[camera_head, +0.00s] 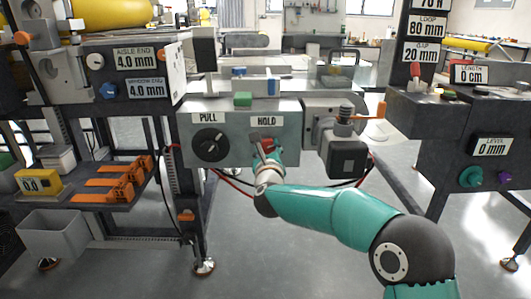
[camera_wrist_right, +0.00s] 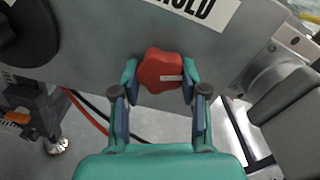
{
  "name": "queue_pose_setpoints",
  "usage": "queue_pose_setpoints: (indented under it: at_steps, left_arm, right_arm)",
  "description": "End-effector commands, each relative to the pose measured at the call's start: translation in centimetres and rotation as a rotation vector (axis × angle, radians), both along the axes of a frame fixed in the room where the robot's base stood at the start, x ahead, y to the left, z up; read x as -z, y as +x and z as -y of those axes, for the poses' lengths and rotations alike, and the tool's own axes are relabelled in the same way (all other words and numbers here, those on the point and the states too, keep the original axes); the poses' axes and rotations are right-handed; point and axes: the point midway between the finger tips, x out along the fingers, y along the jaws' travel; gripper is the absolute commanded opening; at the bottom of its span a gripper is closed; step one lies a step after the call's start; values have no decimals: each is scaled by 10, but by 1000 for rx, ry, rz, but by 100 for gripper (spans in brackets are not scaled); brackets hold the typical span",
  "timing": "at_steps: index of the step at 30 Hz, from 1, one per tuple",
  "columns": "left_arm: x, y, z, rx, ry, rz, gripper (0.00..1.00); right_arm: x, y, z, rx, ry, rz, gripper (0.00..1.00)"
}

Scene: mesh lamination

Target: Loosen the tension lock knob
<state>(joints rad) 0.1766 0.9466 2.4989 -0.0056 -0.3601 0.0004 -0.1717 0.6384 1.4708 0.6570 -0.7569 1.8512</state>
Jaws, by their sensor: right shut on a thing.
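The red tension lock knob (camera_head: 267,144) sits on the grey panel below the HOLD label in the head view. In the right wrist view the red lobed knob (camera_wrist_right: 162,69) is between the two fingers, with a small white mark on its lower right. My right gripper (camera_wrist_right: 160,82) is shut on it, one finger on each side. In the head view my right gripper (camera_head: 266,150) partly covers the knob. My left gripper is not in view.
A black dial (camera_head: 209,145) under the PULL label is left of the knob. A motor (camera_head: 347,158) stands close to the right. Red and black cables hang below the panel. An orange-handled rack (camera_head: 118,185) and a grey bin (camera_head: 52,232) are at left.

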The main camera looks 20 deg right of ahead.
Motion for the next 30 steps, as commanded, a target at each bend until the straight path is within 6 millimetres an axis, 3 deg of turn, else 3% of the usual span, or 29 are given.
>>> queue_pose_setpoints:
  at_steps: [13,30]
  left_arm:
    - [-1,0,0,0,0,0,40]
    - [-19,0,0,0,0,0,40]
  right_arm:
    - [-3,0,-3,-8,-412,-114,8]
    - [-4,0,-2,-9,-917,-257,8]
